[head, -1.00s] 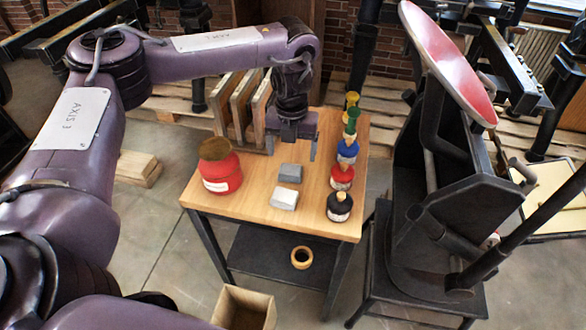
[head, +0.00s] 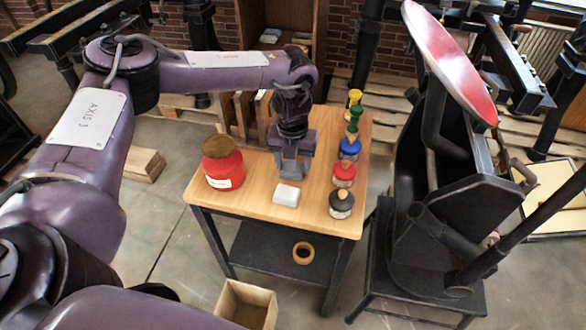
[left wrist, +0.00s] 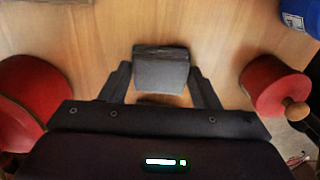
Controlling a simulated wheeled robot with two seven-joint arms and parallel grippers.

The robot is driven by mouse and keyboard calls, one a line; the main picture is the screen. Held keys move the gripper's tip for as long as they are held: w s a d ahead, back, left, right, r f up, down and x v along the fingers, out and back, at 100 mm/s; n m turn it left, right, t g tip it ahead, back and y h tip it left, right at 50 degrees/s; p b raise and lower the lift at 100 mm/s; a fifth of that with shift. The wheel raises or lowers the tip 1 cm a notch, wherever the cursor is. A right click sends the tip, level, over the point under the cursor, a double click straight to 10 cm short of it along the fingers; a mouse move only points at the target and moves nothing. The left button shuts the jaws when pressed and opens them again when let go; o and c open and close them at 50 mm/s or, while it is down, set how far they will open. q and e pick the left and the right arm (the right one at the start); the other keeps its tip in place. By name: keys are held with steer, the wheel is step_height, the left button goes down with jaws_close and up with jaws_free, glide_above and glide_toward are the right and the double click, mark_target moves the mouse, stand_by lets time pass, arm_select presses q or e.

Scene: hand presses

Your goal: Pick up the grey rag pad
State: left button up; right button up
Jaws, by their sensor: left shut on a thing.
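The grey rag pad (left wrist: 161,72) is a small dark grey block between the two fingers of my left gripper (left wrist: 163,85) in the left wrist view. In the head view my left gripper (head: 292,167) points down over the table, shut on the pad, which is mostly hidden behind the fingers. I cannot tell whether the pad touches the table. A whitish pad (head: 286,195) lies on the wooden table (head: 255,205) just in front of the gripper. My right gripper is not in view.
A red tin (head: 223,170) with a brown top stands left of the gripper. A row of several ink bottles, including a black one (head: 341,204) and a red one (head: 344,173), lines the right side. Wooden frames stand at the back left. A black press (head: 430,200) stands right of the table.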

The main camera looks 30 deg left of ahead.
mark_target(293, 165)
arm_select(q)
steer(key=shift+c, duration=0.4)
steer(key=shift+r, duration=0.1)
steer(key=shift+r, duration=0.2)
step_height(293, 165, up, 6)
steer(key=shift+w+f, duration=0.1)
step_height(293, 165, up, 14)
steer(key=p, duration=0.2)
steer(key=shift+f+p, duration=0.15)
steer(key=shift+p, duration=0.25)
steer(key=o, duration=0.4)
steer(key=shift+c, duration=1.5)
